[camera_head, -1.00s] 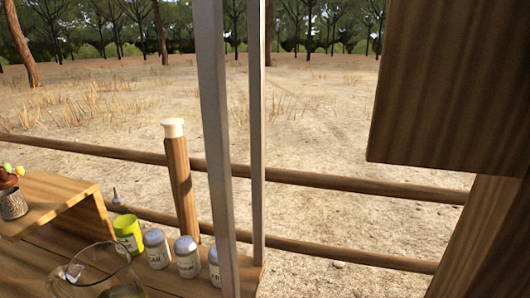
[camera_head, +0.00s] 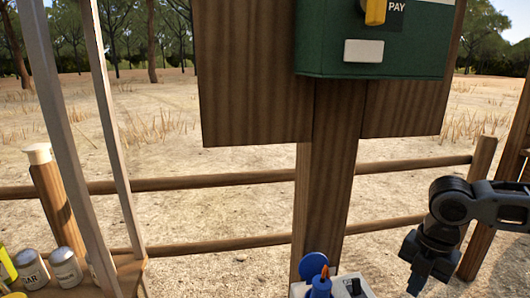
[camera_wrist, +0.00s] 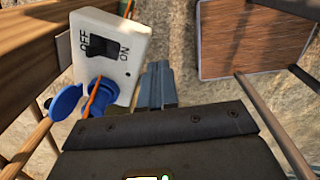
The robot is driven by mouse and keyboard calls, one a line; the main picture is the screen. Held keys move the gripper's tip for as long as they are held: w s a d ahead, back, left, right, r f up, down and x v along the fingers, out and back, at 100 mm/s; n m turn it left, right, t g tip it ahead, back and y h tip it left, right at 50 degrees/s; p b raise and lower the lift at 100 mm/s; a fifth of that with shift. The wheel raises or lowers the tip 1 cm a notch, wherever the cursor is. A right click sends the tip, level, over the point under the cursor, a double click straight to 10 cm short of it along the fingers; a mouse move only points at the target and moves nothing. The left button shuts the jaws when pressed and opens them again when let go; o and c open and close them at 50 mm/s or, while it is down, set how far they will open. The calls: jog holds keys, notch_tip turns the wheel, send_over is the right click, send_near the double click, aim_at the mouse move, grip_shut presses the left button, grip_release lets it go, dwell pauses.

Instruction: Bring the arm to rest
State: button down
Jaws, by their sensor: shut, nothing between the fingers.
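My arm reaches in from the right edge of the head view, bent downward at the wrist. My gripper (camera_head: 430,275) points down, empty, in front of the sandy ground and to the right of the wooden post. In the wrist view my gripper's fingers (camera_wrist: 157,88) lie together with nothing between them. They are beside a white switch box (camera_wrist: 110,48) and look apart from it. The box has a black rocker marked OFF and ON, and a blue socket with its lid open.
A green pay box (camera_head: 375,45) hangs on a wooden board above. Jars (camera_head: 66,268) stand on a shelf at the lower left. Wooden rails (camera_head: 220,180) run behind.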

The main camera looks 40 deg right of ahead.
jog(key=w+a+r+t+y, duration=0.2)
jog(key=w+a+r+t, duration=0.15)
jog(key=w+a, duration=0.6)
jog(key=w+a+r+t+y, duration=0.2)
jog(key=w+a+r+t, duration=0.15)
jog(key=w+a, duration=0.6)
jog(key=w+a+r+m+t+y, duration=0.2)
jog(key=w+a+r+m+t, duration=0.25)
jog(key=a+r, duration=0.45)
jog(key=w+a+r+m+t+y, duration=0.25)
jog(key=w+a+r+t, duration=0.25)
jog(key=a+r, duration=0.35)
jog(key=s+a+f+m+h, duration=0.1)
jog(key=s+f+m+h, duration=0.9)
jog(key=s+f+m, duration=0.65)
jog(key=s+d+f+n+g, duration=0.1)
jog(key=s+d+f+n, duration=0.1)
jog(key=s, duration=1)
jog(key=s+d+f+n+g+y, duration=0.1)
jog(key=s+d+f+n, duration=0.1)
jog(key=s, duration=1)
jog(key=d+n, duration=0.1)
jog(key=d, duration=0.1)
jog(key=shift+d+n, duration=0.3)
jog(key=shift+n, duration=0.05)
jog(key=c, duration=1.8)
grip_release()
jog(key=shift+f, duration=0.1)
